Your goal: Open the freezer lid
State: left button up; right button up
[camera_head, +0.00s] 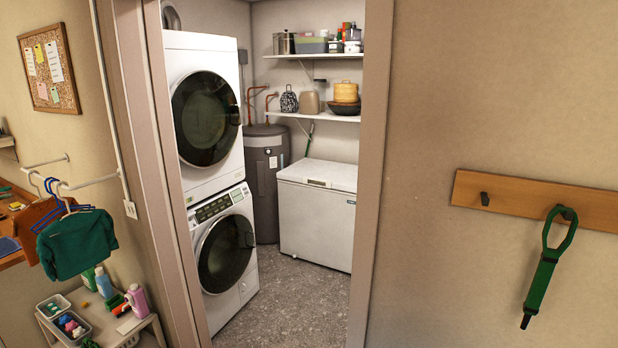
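A white chest freezer (316,222) stands in the small room beyond the doorway, against the back wall. Its lid (325,174) is closed and lies flat on top. The freezer's right end is cut off from view by the door frame. Neither of my grippers shows in the head view.
A doorway frame (374,170) bounds the room's opening. A stacked washer and dryer (222,250) stands inside on the left, with a grey water heater (266,190) behind it. Loaded shelves (318,117) hang above the freezer. The speckled floor (295,295) before it is clear.

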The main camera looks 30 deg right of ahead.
aim_at(342, 176)
jog(key=i, duration=2.85)
jog(key=z, duration=0.65)
